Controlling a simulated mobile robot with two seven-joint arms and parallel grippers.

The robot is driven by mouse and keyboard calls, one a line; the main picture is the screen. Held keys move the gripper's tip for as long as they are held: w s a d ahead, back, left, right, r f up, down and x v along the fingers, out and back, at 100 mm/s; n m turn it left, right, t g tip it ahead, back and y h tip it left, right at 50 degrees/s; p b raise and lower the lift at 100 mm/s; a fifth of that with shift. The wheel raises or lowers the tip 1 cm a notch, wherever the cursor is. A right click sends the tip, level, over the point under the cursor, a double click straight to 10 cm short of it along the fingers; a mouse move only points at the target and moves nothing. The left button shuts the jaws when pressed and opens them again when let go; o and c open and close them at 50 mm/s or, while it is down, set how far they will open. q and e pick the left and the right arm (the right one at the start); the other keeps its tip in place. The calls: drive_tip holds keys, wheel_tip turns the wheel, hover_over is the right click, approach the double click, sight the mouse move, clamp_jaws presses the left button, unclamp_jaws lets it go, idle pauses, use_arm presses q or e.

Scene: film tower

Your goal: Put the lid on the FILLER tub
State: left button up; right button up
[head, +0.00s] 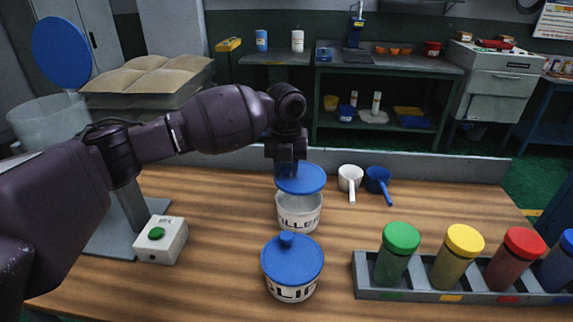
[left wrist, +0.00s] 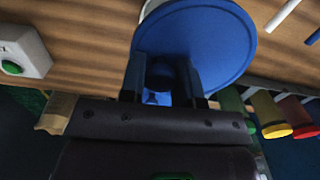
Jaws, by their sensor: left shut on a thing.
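The FILLER tub (head: 298,213) is a white tub with black lettering, standing upright on the wooden table. A blue lid (head: 301,183) is over it, and a gap shows the tub's pale inside between lid and front rim. My left gripper (head: 287,168) is above the tub, shut on the lid. In the left wrist view the blue lid (left wrist: 215,40) fills the top middle, with its knob between the fingers (left wrist: 163,82). The lid hides most of the tub there. My right gripper is not in view.
A second white tub (head: 291,291) with a blue lid stands in front. A rack (head: 440,292) of colour-capped jars is at right. White (head: 350,179) and blue (head: 378,181) scoops lie behind right. A box with a green button (head: 161,241) is at left.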

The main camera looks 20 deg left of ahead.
sight(286, 175)
use_arm(q)
drive_tip(key=shift+f+b, duration=0.6)
drive_tip(key=shift+f, duration=2.1)
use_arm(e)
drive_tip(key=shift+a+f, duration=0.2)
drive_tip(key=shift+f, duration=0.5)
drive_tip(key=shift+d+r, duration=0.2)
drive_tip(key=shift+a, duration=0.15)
use_arm(q)
drive_tip(key=shift+r, duration=0.1)
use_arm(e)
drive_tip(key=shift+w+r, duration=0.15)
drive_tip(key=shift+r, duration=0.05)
use_arm(q)
drive_tip(key=shift+f, duration=0.2)
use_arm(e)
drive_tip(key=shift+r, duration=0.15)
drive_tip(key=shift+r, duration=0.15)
